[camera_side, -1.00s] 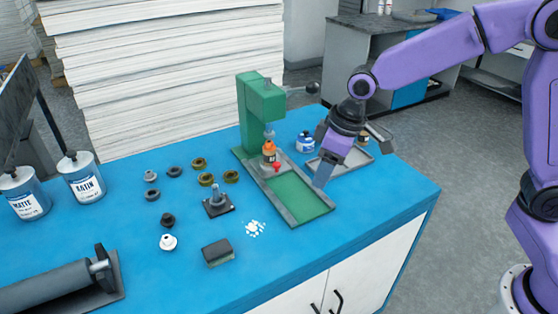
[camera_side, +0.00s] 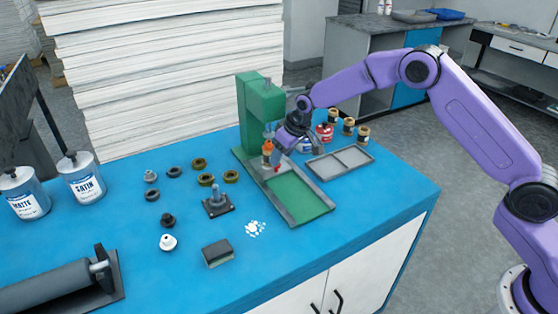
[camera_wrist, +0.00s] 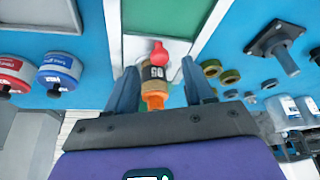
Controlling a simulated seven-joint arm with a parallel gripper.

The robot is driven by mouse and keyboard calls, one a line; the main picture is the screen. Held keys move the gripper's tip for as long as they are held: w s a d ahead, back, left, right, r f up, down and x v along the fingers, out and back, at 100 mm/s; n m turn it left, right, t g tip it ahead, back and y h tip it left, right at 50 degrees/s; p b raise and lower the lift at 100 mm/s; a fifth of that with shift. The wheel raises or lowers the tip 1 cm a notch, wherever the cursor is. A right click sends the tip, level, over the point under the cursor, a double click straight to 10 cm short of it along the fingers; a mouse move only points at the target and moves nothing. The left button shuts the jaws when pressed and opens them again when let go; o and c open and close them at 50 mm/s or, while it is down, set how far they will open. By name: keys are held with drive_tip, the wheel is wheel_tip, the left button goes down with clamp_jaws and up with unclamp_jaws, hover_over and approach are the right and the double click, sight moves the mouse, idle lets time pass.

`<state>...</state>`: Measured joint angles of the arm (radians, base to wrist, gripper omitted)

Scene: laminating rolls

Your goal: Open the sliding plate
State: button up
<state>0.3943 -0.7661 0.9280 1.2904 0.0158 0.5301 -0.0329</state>
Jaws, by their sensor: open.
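The green press (camera_side: 262,115) stands on a grey base with a green bed (camera_side: 295,197). The sliding plate (camera_wrist: 135,47) is a pale plate at the inner end of the bed, under the press head. It carries a red knob (camera_wrist: 158,52) at its front edge and a small bottle with an orange cap (camera_wrist: 154,98). My gripper (camera_wrist: 161,82) is open, with one finger on either side of the bottle and the knob just beyond the fingertips. In the side view my gripper (camera_side: 276,158) is low in front of the press and partly hides bottle and knob.
A grey tray (camera_side: 340,162) and several small jars (camera_side: 325,133) stand to the right of the press. Several rings (camera_side: 205,180), a black post stand (camera_side: 217,203) and a dark block (camera_side: 217,252) lie to the left.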

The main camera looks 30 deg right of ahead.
drive_tip(key=shift+x, duration=1.65)
drive_tip(key=shift+c, duration=0.4)
clamp_jaws()
drive_tip(key=shift+s, duration=6.4)
drive_tip(key=shift+o, duration=0.4)
unclamp_jaws()
drive_tip(key=v, duration=1.7)
drive_tip(key=shift+r, duration=0.25)
